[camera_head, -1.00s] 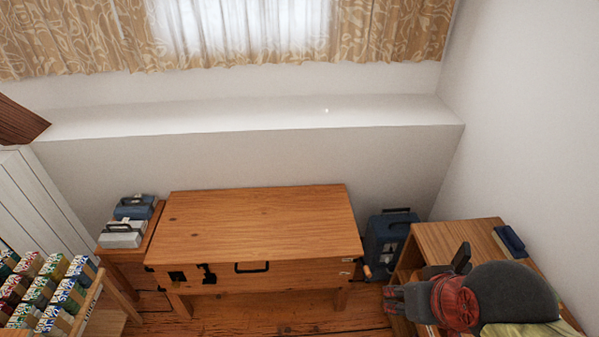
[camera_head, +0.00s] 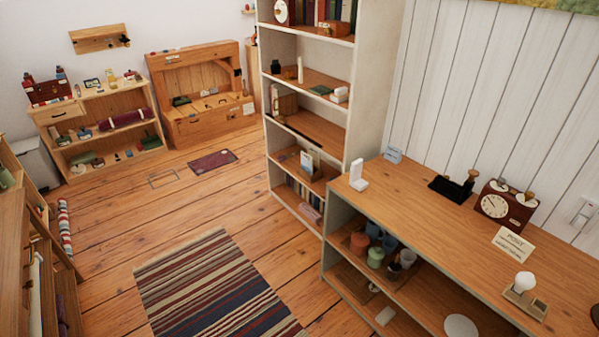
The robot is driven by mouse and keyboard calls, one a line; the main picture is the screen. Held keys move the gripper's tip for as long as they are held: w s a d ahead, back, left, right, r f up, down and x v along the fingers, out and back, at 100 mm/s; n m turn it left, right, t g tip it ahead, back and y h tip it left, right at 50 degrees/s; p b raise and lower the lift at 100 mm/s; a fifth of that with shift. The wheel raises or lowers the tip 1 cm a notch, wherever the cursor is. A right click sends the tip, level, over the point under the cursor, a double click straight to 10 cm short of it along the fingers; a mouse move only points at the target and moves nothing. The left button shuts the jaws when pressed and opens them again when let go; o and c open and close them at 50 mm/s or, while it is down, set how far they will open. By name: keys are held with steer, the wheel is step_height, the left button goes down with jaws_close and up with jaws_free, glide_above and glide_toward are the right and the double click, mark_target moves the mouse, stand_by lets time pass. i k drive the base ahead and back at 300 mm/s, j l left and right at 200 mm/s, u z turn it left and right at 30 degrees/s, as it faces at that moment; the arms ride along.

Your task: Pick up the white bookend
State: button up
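A white L-shaped piece that looks like the white bookend (camera_head: 357,176) stands upright on the top of the low wooden shelf unit (camera_head: 455,222), near its left end. It has a tall plate and a flat foot, and nothing covers it. A small white block (camera_head: 340,95) on the tall bookcase also shows, too small to tell its shape. My gripper is not in view.
The tall bookcase (camera_head: 357,95) stands just left of the bookend. A blue-grey tag (camera_head: 394,155), black holder (camera_head: 452,189), red-brown clock (camera_head: 505,207) and cream sign (camera_head: 513,243) are on the same top. A striped rug (camera_head: 215,285) lies on open floor.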

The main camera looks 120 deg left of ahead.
mark_target(356, 182)
steer(key=u, duration=3.55)
steer(key=i+j+z, duration=0.3)
steer(key=i+j, duration=0.5)
steer(key=i, duration=0.25)
steer(key=i+j+z, duration=0.35)
steer(key=i+j, duration=0.65)
